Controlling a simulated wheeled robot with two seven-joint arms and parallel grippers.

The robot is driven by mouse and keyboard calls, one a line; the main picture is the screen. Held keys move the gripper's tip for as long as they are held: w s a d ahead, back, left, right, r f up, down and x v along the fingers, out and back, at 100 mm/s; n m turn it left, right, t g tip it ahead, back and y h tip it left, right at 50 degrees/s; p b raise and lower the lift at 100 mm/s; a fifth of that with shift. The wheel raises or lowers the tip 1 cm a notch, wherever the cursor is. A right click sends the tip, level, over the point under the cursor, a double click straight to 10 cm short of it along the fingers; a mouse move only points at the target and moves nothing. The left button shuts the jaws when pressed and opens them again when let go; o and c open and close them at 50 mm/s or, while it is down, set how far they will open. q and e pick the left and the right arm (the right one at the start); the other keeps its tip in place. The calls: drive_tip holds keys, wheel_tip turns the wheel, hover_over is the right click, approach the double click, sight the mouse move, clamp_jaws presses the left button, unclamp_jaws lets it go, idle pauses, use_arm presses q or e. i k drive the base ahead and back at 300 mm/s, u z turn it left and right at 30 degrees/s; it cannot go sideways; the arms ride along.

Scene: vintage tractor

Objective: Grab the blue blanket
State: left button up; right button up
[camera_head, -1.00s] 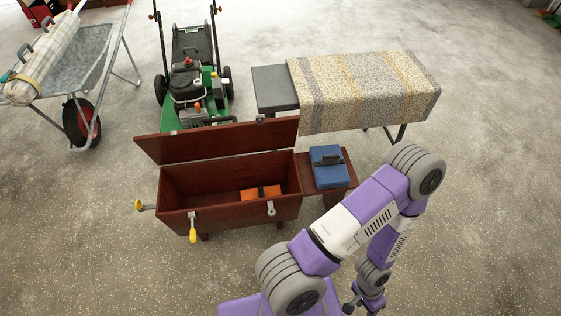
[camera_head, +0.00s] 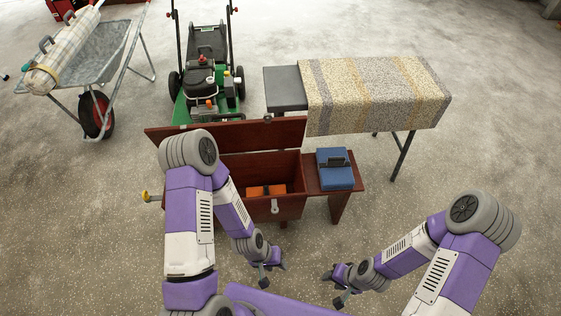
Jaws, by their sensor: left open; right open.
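The blue blanket (camera_head: 335,177) looks like a folded blue block with a dark strap or handle on top. It lies on a small reddish-brown wooden side shelf (camera_head: 315,187) at the right of the wooden chest. My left gripper (camera_head: 274,272) is open and empty, low in front of the chest, to the left of and nearer than the blanket. My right gripper (camera_head: 333,288) is open and empty, nearer than the blanket and almost straight below it in the picture. Neither gripper touches the blanket.
The open wooden chest (camera_head: 290,206) holds an orange item (camera_head: 256,191); my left arm hides part of it. Behind stand a green mower (camera_head: 205,85) and a bench with a patterned cloth (camera_head: 375,90). A wheelbarrow (camera_head: 100,55) is at left. The floor at right is clear.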

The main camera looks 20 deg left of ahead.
sight(335, 172)
drive_tip(key=u, duration=0.45)
drive_tip(key=i, duration=1)
